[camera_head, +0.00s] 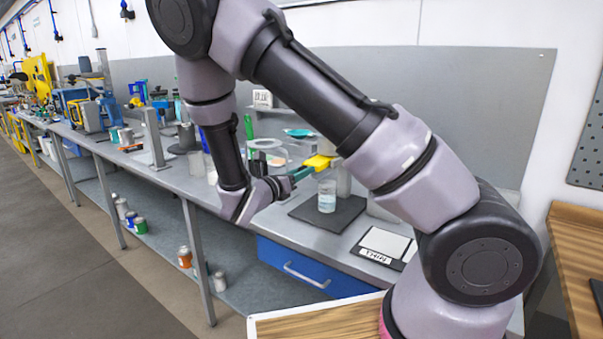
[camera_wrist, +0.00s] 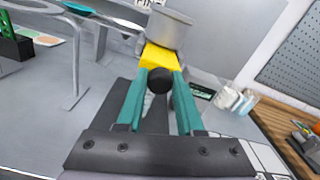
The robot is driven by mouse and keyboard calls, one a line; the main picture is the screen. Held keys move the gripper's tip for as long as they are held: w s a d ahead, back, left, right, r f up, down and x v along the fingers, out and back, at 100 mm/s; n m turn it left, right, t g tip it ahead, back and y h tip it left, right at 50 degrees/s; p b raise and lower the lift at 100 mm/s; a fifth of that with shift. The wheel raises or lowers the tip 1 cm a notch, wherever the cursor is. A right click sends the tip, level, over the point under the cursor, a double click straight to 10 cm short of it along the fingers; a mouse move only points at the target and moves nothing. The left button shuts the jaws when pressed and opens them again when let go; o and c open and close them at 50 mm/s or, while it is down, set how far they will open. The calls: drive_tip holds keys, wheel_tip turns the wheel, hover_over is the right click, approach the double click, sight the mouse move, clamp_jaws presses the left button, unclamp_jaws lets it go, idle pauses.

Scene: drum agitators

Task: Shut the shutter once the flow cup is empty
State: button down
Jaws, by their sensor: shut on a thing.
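My gripper (camera_head: 303,173) reaches over the bench with teal fingers, which also show in the wrist view (camera_wrist: 158,88). It is shut on a yellow piece (camera_wrist: 160,57), seemingly the shutter, with a round black end between the fingers. The yellow piece also shows in the head view (camera_head: 318,162). A grey cup (camera_wrist: 168,27), seemingly the flow cup, stands just beyond the yellow piece in the wrist view. Its inside is hidden, so its level cannot be told. A glass beaker (camera_head: 327,196) with pale liquid stands below and right of my gripper on a dark mat (camera_head: 346,217).
A label plate (camera_head: 383,246) lies near the bench's front edge, right of the mat. A clear ring-topped stand (camera_head: 268,147) and a teal dish (camera_head: 299,133) are behind my gripper. A blue drawer (camera_head: 290,268) hangs under the bench. Several tools crowd the left.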

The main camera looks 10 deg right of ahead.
sight(310, 164)
drive_tip(key=shift+d, duration=0.1)
idle(0.3)
drive_tip(key=x, duration=0.4)
drive_tip(key=shift+w, duration=0.1)
drive_tip(key=c, duration=0.5)
unclamp_jaws()
drive_tip(key=shift+w, duration=0.1)
drive_tip(key=shift+c, duration=0.2)
drive_tip(key=v, duration=1)
drive_tip(key=shift+s+a, duration=0.2)
drive_tip(key=shift+s, duration=0.1)
